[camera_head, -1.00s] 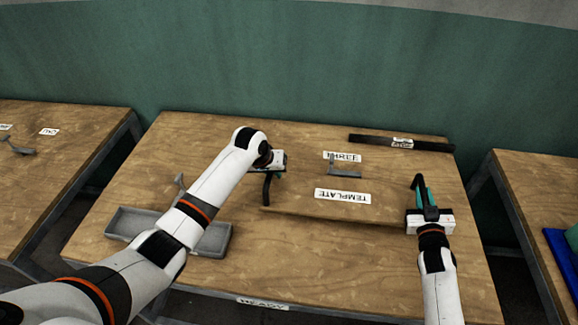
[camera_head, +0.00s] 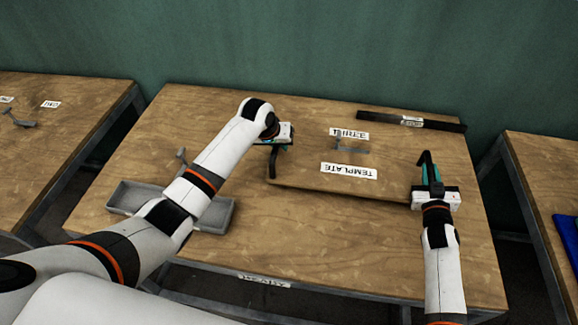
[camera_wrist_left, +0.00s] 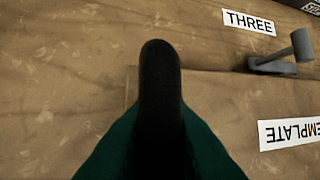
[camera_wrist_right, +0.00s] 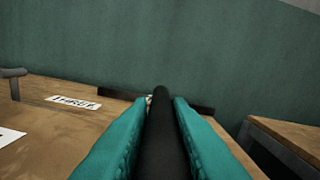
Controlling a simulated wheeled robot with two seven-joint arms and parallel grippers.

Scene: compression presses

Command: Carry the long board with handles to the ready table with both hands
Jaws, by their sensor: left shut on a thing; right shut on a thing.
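The long wooden board (camera_head: 310,181) with a white TEMPLATE label (camera_head: 349,171) lies over the middle right of the table (camera_head: 230,265); whether it touches the top I cannot tell. It has a dark handle at each end. My left gripper (camera_head: 277,143) is shut on the left handle (camera_head: 272,163), which also fills the middle of the left wrist view (camera_wrist_left: 160,95). My right gripper (camera_head: 433,183) is shut on the right handle (camera_head: 425,160), seen between teal fingers in the right wrist view (camera_wrist_right: 160,125).
A grey tray (camera_head: 122,196) sits at the table's left, partly behind my left arm. A grey bracket (camera_head: 352,146) stands by a THREE label (camera_head: 349,133). A dark bar (camera_head: 440,123) lies at the back edge. Other tables stand left (camera_head: 60,115) and right (camera_head: 550,175), across gaps.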

